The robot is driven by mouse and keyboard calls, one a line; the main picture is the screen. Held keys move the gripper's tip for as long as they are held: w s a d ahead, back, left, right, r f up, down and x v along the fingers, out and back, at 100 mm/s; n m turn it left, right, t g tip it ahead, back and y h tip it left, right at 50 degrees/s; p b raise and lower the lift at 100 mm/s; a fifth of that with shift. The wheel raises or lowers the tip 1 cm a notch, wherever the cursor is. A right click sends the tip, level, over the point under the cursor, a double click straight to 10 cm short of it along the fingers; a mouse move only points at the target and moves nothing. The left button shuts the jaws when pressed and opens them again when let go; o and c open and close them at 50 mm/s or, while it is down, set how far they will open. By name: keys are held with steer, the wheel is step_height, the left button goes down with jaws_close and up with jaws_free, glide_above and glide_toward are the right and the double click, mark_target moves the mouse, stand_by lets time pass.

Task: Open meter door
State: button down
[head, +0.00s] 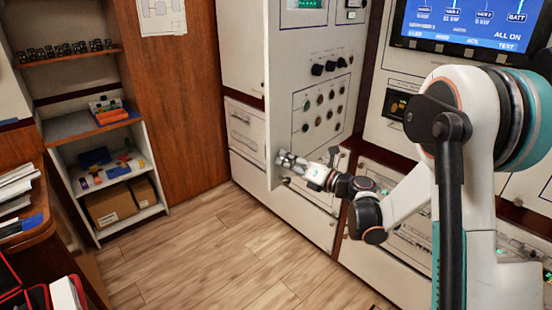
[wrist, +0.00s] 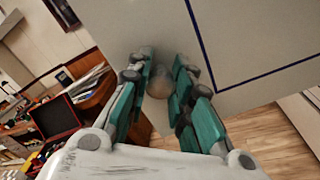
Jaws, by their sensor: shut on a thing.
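The meter door (head: 311,150) is a light grey panel with rows of round knobs and indicators, in the middle of the head view. Its left edge and lower corner stand out from the cabinet, so it looks partly open. My gripper (head: 287,161) is at the door's lower left corner. In the wrist view my gripper (wrist: 162,76) has its teal fingers on both sides of a round metallic knob (wrist: 160,84) on the door face (wrist: 262,35), closed on it.
A shelf unit (head: 128,218) with boxes and small items stands at the left. A desk with papers (head: 17,187) is at the far left. Wooden floor (head: 215,255) is clear before the cabinet drawers (head: 245,155). A blue screen (head: 465,22) hangs upper right.

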steer(key=shift+s+d, duration=0.35)
steer(key=shift+d, duration=0.15)
steer(key=c, duration=1.4)
jaws_free()
steer(key=shift+o, duration=0.2)
steer(key=v, duration=1.2)
steer(key=shift+w+d, duration=0.15)
